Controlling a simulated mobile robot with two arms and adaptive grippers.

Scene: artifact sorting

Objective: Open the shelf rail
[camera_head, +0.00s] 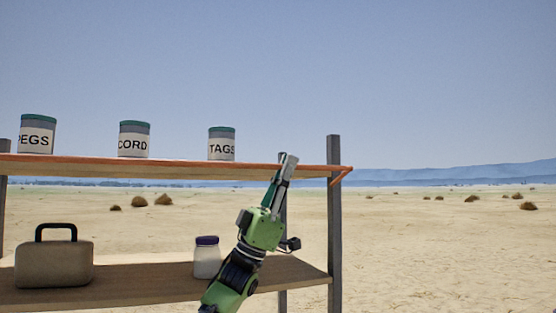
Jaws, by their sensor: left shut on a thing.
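The shelf rail (190,162) is a thin orange bar along the front edge of the upper shelf board. Its right end (345,172) shows an angled orange piece at the right post. My left gripper (288,162) is at the rail near its right end, left of the post, and is shut on the rail. The fingers cover a short part of the rail there. My green left arm reaches up from below, in front of the lower shelf. My right gripper is not in view.
Cans marked PEGS (37,135), CORD (134,140) and TAGS (222,144) stand on the upper shelf behind the rail. A tan case (54,265) and a purple-lidded jar (207,260) stand on the lower shelf (145,283). Open desert lies right of the post (334,225).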

